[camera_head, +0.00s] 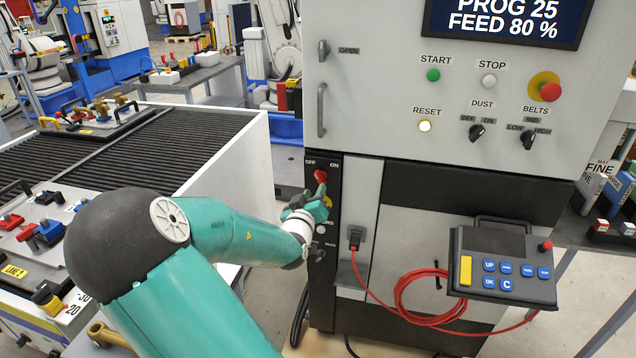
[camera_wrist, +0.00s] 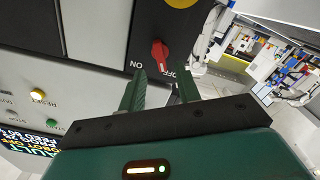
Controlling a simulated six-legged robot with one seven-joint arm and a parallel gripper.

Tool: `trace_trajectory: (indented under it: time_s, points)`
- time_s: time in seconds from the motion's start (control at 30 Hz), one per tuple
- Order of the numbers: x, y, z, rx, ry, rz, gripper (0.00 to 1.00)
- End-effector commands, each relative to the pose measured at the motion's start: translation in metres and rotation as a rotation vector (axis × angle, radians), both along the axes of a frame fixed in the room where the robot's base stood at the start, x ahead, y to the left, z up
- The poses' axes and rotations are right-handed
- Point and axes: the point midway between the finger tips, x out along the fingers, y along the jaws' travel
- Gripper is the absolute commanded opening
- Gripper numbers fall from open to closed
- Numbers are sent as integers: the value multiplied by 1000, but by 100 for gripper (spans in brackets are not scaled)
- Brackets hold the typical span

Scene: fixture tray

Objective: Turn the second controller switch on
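A red rotary switch (camera_head: 320,176) sits high on the narrow black strip of the grey controller cabinet, under OFF and ON labels. In the wrist view the red switch (camera_wrist: 160,52) lies just beyond my fingertips, roughly between them; its exact setting is unclear. My gripper (camera_head: 318,195) is in front of the strip. The wrist view shows my gripper (camera_wrist: 162,80) open, with nothing between its fingers. The black DUST switch (camera_head: 477,131), labelled OFF and ON, and the black BELTS switch (camera_head: 528,140) are on the upper panel, away from my gripper.
A yellow disc (camera_wrist: 182,2) is beyond the red switch, partly cut off. A pendant (camera_head: 503,268) with a red cable (camera_head: 400,300) hangs on the cabinet's lower right. A vertical handle (camera_head: 321,110) is above the strip. A ribbed conveyor (camera_head: 190,140) stands left of the cabinet.

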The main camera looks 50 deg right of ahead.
Motion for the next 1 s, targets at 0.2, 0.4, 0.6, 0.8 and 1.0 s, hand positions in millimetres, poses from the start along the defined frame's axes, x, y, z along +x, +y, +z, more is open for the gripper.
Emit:
trace_trajectory:
  time_s: [0.2,0.4,0.6,0.8,1.0]
  points:
    - [15,-35,0,-1,2,0,33]
    - [24,-53,0,1,-1,1,33]
    - [26,-56,0,1,-1,3,33]
    - [26,-55,0,1,-1,3,15]
    - [26,-55,0,2,-3,3,2]
